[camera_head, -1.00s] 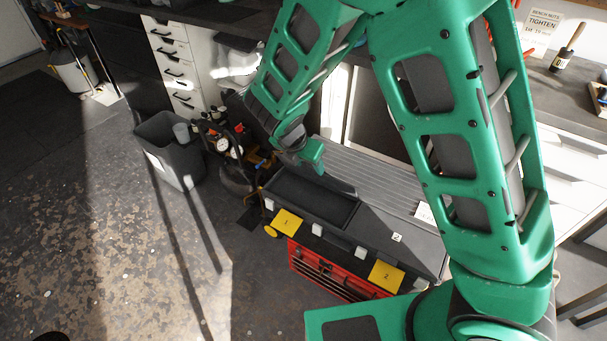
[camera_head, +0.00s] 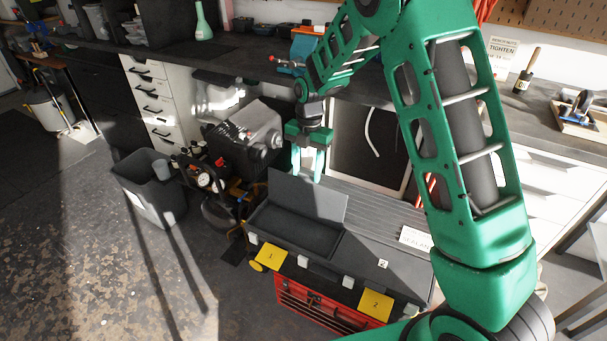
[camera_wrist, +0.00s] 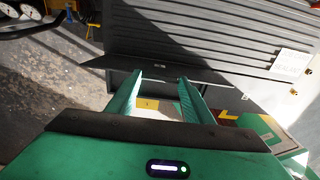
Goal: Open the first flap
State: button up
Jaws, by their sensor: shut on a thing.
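The first flap (camera_head: 312,200), a dark grey panel, stands raised, nearly upright, at the back of the open left compartment (camera_head: 290,232) of the toolbox. The yellow label 1 (camera_head: 269,256) is on the front below it. My gripper (camera_head: 309,174) is at the flap's top edge, shut on it; the exact contact is partly hidden. In the wrist view, the flap's edge (camera_wrist: 215,76) runs across just beyond my fingertips (camera_wrist: 160,76). The second flap (camera_head: 375,262), above the yellow label 2 (camera_head: 376,304), lies closed on the right.
The toolbox has a red drawer front (camera_head: 322,308). A grey bin (camera_head: 150,188) and an air compressor (camera_head: 210,180) stand to its left. A ribbed grey surface (camera_head: 375,205) lies behind the flap. White cabinets and the dark workbench (camera_head: 270,90) are behind.

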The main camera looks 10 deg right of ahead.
jog(key=shift+w+d+f, duration=0.15)
jog(key=shift+w+d, duration=0.3)
jog(key=shift+w, duration=0.15)
jog(key=o, duration=1.5)
notch_tip(320, 180, up, 11)
jog(key=shift+w+d+f, duration=0.15)
jog(key=shift+w+d, duration=0.1)
jog(key=shift+w, duration=0.1)
